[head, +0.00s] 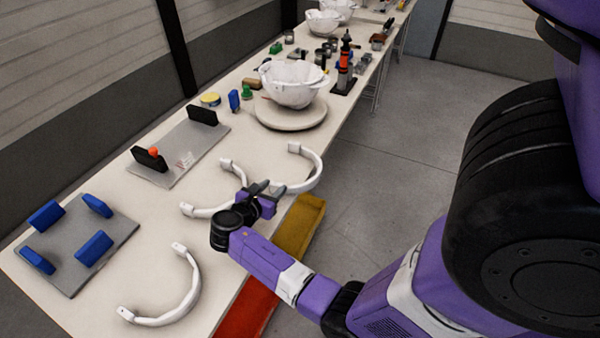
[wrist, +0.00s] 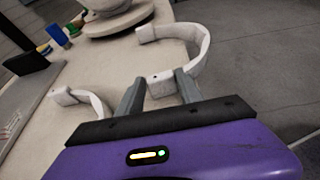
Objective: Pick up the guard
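Three white C-shaped guards lie on the long pale table. The far-right guard (head: 312,168) is near the table's right edge; it also shows in the wrist view (wrist: 203,45). A second guard (head: 206,211) lies left of my gripper and is partly hidden by my arm; it shows at left in the wrist view (wrist: 88,97). A third guard (head: 182,304) lies at the near end. My gripper (head: 268,187) is open at the near end of the far-right guard. In the wrist view, that guard's end shows between my two fingertips (wrist: 159,92); I cannot tell whether they touch it.
A grey plate with blue blocks (head: 76,240) and a plate with black blocks (head: 180,152) lie left. A white shell (head: 291,84) sits on a round stand (head: 290,115) behind. Yellow (head: 299,227) and red (head: 246,307) bins stand along the right edge.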

